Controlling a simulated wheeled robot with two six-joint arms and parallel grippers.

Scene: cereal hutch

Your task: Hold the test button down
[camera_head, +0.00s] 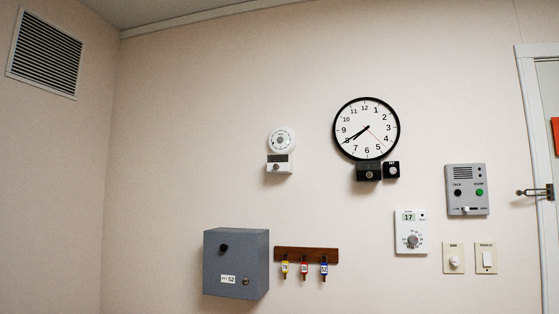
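No button in the camera_head view has a label I can read as "test". A round white detector-like device (281,141) is on the wall left of the clock. Just below it is a small white box (279,167) with a dark strip on top and a small knob or button on its front. A small black box with a white round button (392,170) sits below the clock; its label is too small to read surely. Neither of my grippers is in view.
A wall clock (366,128) has a black box (368,171) under it. A grey intercom (466,189), a thermostat (411,232) and two switch plates (453,258) are at right, near a door frame (530,180). A grey cabinet (235,264) and key rack (306,255) are lower left.

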